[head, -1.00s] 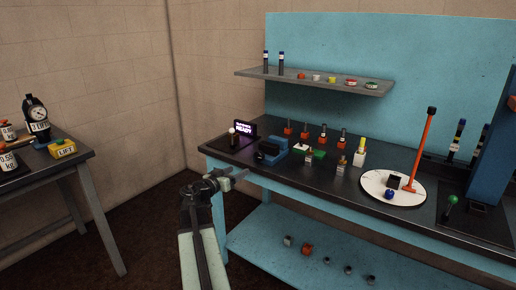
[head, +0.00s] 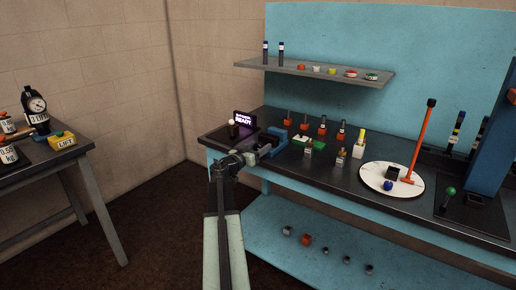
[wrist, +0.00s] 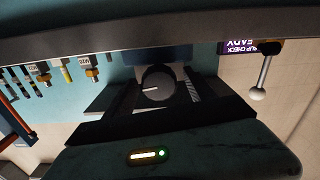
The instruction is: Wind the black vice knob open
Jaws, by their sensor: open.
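The blue vice (head: 278,138) stands near the left end of the dark bench top, partly hidden by my gripper (head: 257,152) in the head view. The vice knob (wrist: 157,84) shows in the middle of the wrist view, round and dark with a white pointer line. The vice body (wrist: 155,56) is behind it. My gripper is open, its dark fingers on either side of the knob in the wrist view. I cannot tell whether they touch it or how far around it they reach.
A lit sign (head: 244,119) and a white-balled lever (head: 233,128) stand left of the vice. A white disc (head: 376,181) with an orange lever lies farther right. A shelf (head: 310,72) hangs above.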

